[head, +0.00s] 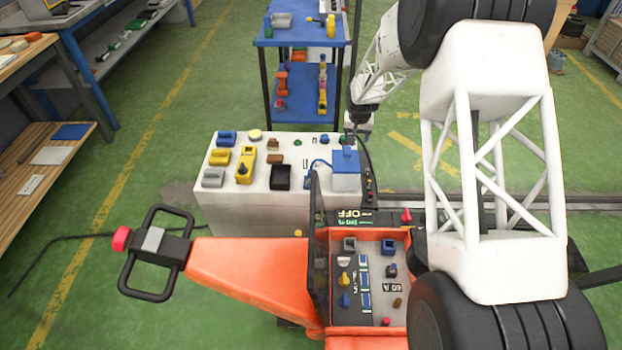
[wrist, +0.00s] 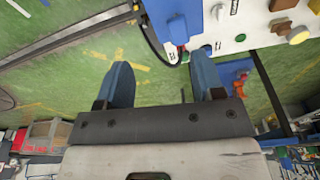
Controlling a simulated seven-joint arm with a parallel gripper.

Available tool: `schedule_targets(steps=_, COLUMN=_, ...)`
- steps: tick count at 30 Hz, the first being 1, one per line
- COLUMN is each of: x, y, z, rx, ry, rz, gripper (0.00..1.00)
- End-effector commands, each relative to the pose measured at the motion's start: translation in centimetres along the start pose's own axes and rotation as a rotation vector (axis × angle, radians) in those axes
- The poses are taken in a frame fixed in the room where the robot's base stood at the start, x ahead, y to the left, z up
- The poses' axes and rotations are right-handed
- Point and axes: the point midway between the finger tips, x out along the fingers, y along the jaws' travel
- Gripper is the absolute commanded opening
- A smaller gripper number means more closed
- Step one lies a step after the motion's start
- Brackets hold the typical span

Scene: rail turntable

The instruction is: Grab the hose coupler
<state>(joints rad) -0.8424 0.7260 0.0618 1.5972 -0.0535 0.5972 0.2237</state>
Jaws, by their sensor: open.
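I cannot tell for certain which small part is the hose coupler. Small green and blue fittings (head: 324,139) sit near the back right edge of the white bench (head: 225,180). In the wrist view the bench edge lies just beyond the right finger. In the head view my gripper (head: 357,127) hangs behind the bench's back right corner, its fingers hardly visible.
The bench holds several blue, yellow, grey and black parts, including a yellow box (head: 245,165) and a black open bin (head: 280,178). A blue shelf cart (head: 300,42) stands behind. An orange pallet truck (head: 250,265) with a parts tray (head: 345,315) stands in front. A black cable curves beside the bench.

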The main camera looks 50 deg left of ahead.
Motion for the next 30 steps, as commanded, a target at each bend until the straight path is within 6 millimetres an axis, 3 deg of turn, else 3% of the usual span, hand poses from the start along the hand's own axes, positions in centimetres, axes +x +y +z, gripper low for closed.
schedule_targets(steps=3, x=3.4, y=-3.3, z=-0.3, rx=-0.026, ry=-0.004, rz=-0.004, gripper=0.62)
schedule_targets(steps=15, x=13.5, y=-13.3, z=0.3, rx=-0.099, ry=-0.013, rz=-0.016, gripper=0.62)
schedule_targets(steps=21, x=16.2, y=-16.1, z=0.7, rx=-0.119, ry=-0.012, rz=-0.019, gripper=0.62)
schedule_targets(steps=30, x=16.9, y=-16.7, z=0.8, rx=-0.123, ry=-0.012, rz=-0.020, gripper=0.62)
